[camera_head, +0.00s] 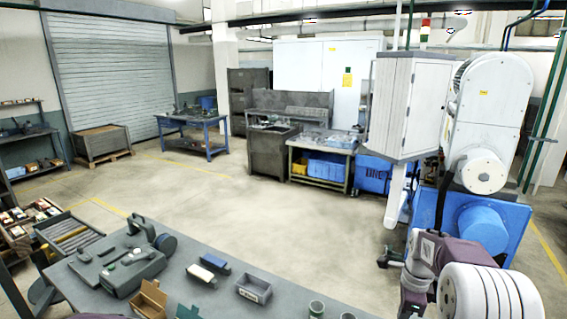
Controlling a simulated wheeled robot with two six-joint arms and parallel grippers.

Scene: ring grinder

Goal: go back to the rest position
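No gripper fingers show in the head view. A purple and white arm part, which looks like my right arm, fills the bottom right corner, in front of the blue machine base. A small purple edge shows at the bottom left, by the near edge of the table; I cannot tell more of it. Whether either gripper holds anything is not visible.
A grey table (215,262) in front bears a dark grey case (133,272), an open cardboard box (150,298), a grey bin (253,289) and small parts. A white and blue machine (497,110) stands at right. The floor (270,220) beyond the table is clear.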

